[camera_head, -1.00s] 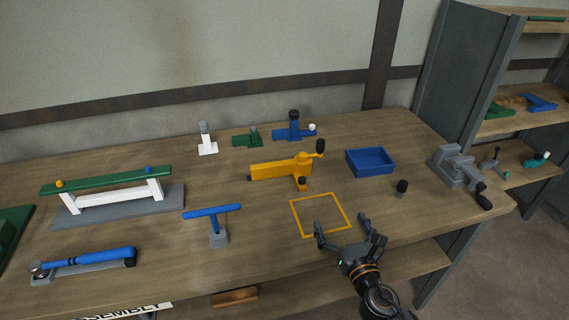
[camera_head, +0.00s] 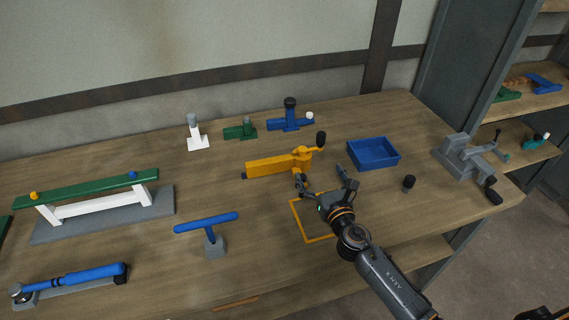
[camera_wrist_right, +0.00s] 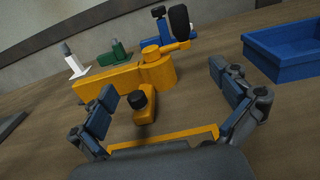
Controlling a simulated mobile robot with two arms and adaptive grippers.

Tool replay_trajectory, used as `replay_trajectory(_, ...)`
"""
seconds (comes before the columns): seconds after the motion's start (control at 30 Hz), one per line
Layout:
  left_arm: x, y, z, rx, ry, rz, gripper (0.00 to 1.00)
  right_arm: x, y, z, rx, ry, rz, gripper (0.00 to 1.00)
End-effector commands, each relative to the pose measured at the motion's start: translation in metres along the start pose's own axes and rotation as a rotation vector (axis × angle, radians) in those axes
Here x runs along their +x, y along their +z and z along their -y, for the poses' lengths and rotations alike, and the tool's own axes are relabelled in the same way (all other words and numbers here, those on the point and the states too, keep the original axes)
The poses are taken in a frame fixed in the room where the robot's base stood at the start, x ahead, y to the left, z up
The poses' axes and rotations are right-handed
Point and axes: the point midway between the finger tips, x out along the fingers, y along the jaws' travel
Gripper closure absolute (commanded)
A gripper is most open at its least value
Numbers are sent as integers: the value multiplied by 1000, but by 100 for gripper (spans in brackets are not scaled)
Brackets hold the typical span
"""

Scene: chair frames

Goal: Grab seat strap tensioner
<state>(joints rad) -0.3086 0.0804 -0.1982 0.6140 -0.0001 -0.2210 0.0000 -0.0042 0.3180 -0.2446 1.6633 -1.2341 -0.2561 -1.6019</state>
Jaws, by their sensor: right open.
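The seat strap tensioner appears to be the yellow tool (camera_head: 280,164) with a dark crank knob, lying on the bench. In the right wrist view the yellow tool (camera_wrist_right: 155,72) shows a small black-capped knob (camera_wrist_right: 143,98) on its near side. My right gripper (camera_head: 320,182) is open just in front of the tool. In the wrist view its fingers (camera_wrist_right: 165,88) stand apart, with the black-capped knob between them, nearer the left finger. I cannot tell whether they touch it. My left gripper is not in view.
A yellow outlined square (camera_head: 318,238) lies under my right arm. A blue tray (camera_head: 374,154) and a small black knob (camera_head: 408,183) stand to the right, with a grey vise (camera_head: 462,158) beyond. A blue T-shaped tool (camera_head: 207,223) is at left front. Green and blue clamps stand behind.

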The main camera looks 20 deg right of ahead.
Motion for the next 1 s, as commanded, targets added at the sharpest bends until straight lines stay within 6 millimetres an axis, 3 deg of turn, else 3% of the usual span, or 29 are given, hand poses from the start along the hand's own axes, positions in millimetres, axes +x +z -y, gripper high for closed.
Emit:
replay_trajectory(0.27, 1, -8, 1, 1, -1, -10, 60, 22, -1, 0, 1, 0, 0, 0)
replay_trajectory(0.53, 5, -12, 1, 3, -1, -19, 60, 60, -3, 3, 1, 0, 1, 0)
replay_trajectory(0.83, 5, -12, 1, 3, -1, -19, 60, 66, -4, 3, 0, 1, -1, 0)
replay_trajectory(0.87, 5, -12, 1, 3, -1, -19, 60, 66, -4, 3, 0, 1, -1, 2)
replay_trajectory(1.0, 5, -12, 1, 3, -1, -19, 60, 66, -4, 3, 0, 1, -1, 31)
